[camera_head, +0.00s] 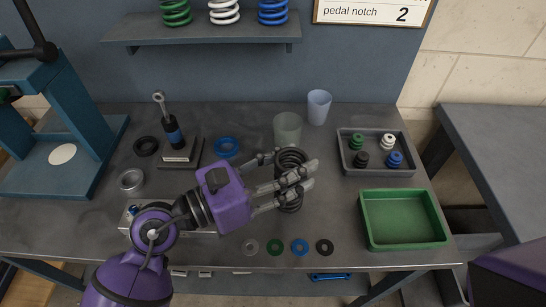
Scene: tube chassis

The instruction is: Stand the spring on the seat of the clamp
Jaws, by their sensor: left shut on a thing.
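My left gripper (281,186) is purple with grey fingers and is shut on a black coil spring (290,160). The spring is upright or nearly so over the middle of the bench, its middle partly hidden by the fingers. I cannot tell whether it touches the bench. A blue press-like frame (85,125) with a black lever stands at the far left and seems to be the clamp. A white disc (62,154) lies on its base, with nothing on it. Only a purple part of my right arm shows at the lower right; its gripper is out of view.
A damper (172,132) stands on a block. Black (146,146) and blue (227,147) rings lie nearby. Two cups (318,107) stand behind the spring. A grey tray (376,170) holds small parts; a green tray (404,244) is empty. Small rings line the front. Springs sit on a shelf (200,42).

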